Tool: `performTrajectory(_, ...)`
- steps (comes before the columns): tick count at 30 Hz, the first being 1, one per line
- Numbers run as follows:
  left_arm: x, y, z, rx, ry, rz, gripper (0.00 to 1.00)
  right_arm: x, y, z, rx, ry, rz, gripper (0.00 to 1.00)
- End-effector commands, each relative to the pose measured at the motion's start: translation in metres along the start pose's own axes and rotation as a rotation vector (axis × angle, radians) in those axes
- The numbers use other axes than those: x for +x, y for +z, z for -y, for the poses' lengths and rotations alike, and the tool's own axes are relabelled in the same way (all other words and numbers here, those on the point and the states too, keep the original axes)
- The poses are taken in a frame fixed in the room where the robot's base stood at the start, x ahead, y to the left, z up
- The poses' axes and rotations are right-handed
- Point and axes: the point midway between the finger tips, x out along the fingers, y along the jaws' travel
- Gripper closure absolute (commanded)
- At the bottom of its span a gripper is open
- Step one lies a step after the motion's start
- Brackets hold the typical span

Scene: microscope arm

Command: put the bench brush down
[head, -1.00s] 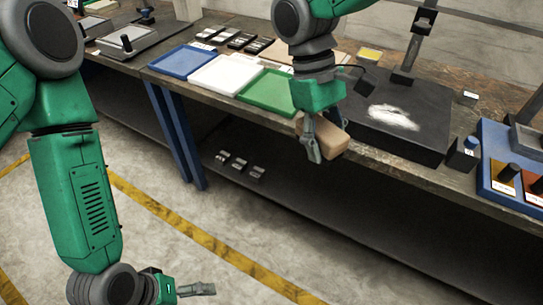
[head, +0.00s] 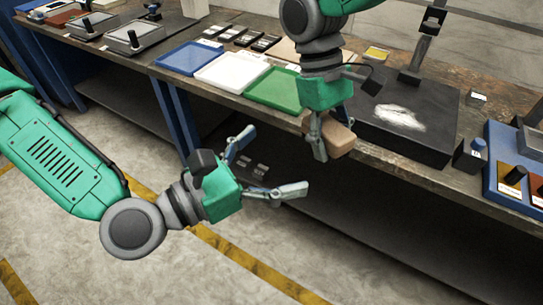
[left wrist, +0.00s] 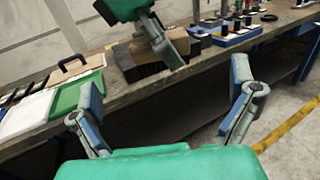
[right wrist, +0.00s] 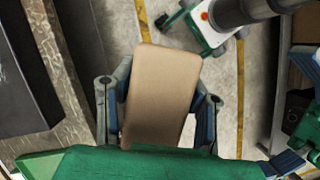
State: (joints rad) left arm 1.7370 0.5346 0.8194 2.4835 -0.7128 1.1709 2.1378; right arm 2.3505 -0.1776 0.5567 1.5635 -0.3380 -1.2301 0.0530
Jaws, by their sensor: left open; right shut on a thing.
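The bench brush (head: 338,138) shows as a tan wooden block at the front edge of the bench (head: 405,176), between the green tray and the black plate. My right gripper (head: 322,140) is shut on it. The brush back also fills the middle of the right wrist view (right wrist: 160,95), between both fingers. In the left wrist view the brush (left wrist: 135,62) shows a dark underside close to the bench edge; I cannot tell if it touches. My left gripper (head: 275,162) is open and empty, in front of and below the bench edge.
Blue, white and green trays (head: 272,90) lie left of the brush. A blue tray (head: 500,180) with knobbed blocks stands further right. The floor before the bench is open.

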Motion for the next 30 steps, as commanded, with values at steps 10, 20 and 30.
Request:
performTrajectory(10,0.057,0.0,0.002,0.001,-0.004,0.001,0.0,0.0,0.0,-0.001,0.0,0.0,0.0,0.88)
performTrajectory(20,0.106,0.0,0.001,0.001,-0.002,0.0,0.0,0.0,0.0,0.001,0.0,0.001,0.0,0.88)
performTrajectory(30,0.117,0.0,0.0,-0.002,0.0,-0.001,0.0,0.0,0.0,0.001,0.0,0.001,0.0,0.88)
